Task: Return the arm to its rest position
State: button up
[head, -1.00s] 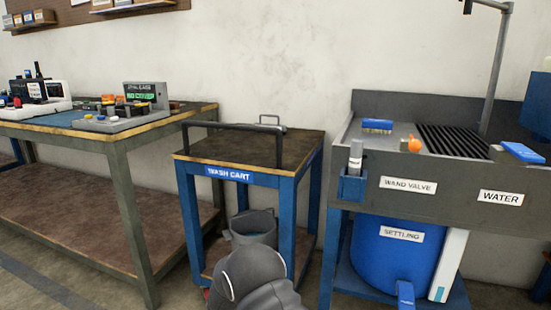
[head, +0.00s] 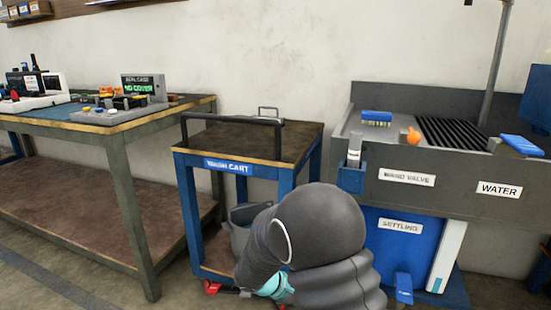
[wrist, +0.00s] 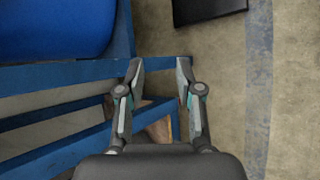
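My gripper (wrist: 159,82) shows in the wrist view with its two fingers spread apart and nothing between them. It points down past blue frame bars (wrist: 60,76) toward the floor. In the head view my dark grey arm rises at the bottom centre, in front of the wash cart (head: 228,166) and beside the wash station. My gripper's fingers are hidden behind or below the arm there.
The wash station (head: 455,190) with a blue settling tank (head: 390,255) stands at the right. A workbench (head: 125,135) with devices stands at the left. A grey bucket (head: 240,213) is on the cart's lower shelf. Bare floor (wrist: 205,90) shows in the wrist view.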

jog(key=s+d+r+m+y, duration=0.2)
jog(key=s+r+m+y, duration=0.1)
jog(key=s+r, duration=0.4)
jog(key=s+d+r+m+t+y, duration=0.1)
jog(key=s+r+m, duration=0.3)
jog(key=s+r, duration=0.4)
jog(key=s+d+r+m+t+y, duration=0.1)
jog(key=s+d+r+m+y, duration=0.2)
jog(key=s+r, duration=0.4)
jog(key=s+y, duration=0.1)
jog(key=s, duration=0.4)
jog(key=shift+s+d+r+m+y+p, duration=0.15)
jog(key=shift+s+r+m+y+p, duration=0.15)
